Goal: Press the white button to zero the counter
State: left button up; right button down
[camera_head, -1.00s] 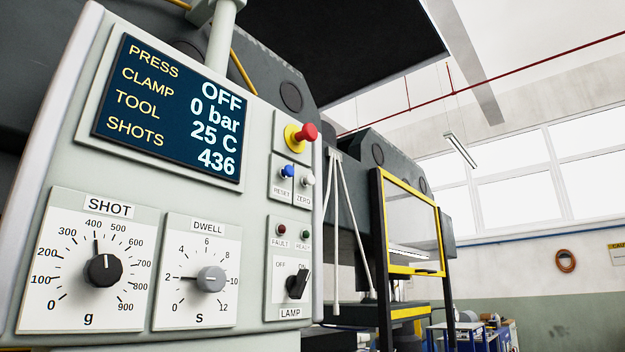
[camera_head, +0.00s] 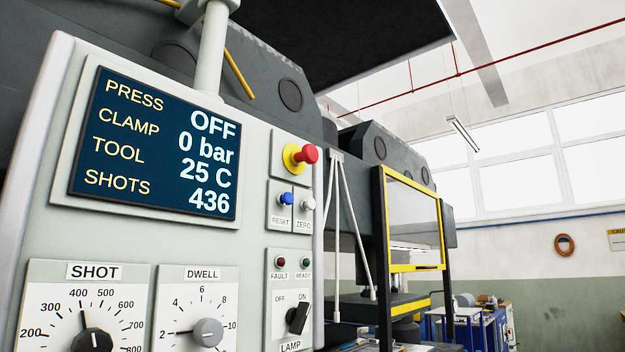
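The white button (camera_head: 308,204), labelled ZERO, sits on the right side of the grey control panel (camera_head: 150,240). A blue RESET button (camera_head: 286,199) is just left of it. The display (camera_head: 155,145) reads PRESS OFF, CLAMP 0 bar, TOOL 25 C and SHOTS 436. Neither of my grippers is in the head view.
A red emergency knob (camera_head: 305,155) on a yellow base sticks out above the buttons. Below are FAULT and READY lamps, a black LAMP switch (camera_head: 297,318), and the SHOT (camera_head: 92,340) and DWELL (camera_head: 207,332) dials. A yellow-framed guard (camera_head: 413,225) stands behind to the right.

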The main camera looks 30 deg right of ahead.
aim_at(310, 204)
jog(key=z, duration=0.9)
jog(key=i, duration=0.4)
jog(key=u, duration=0.9)
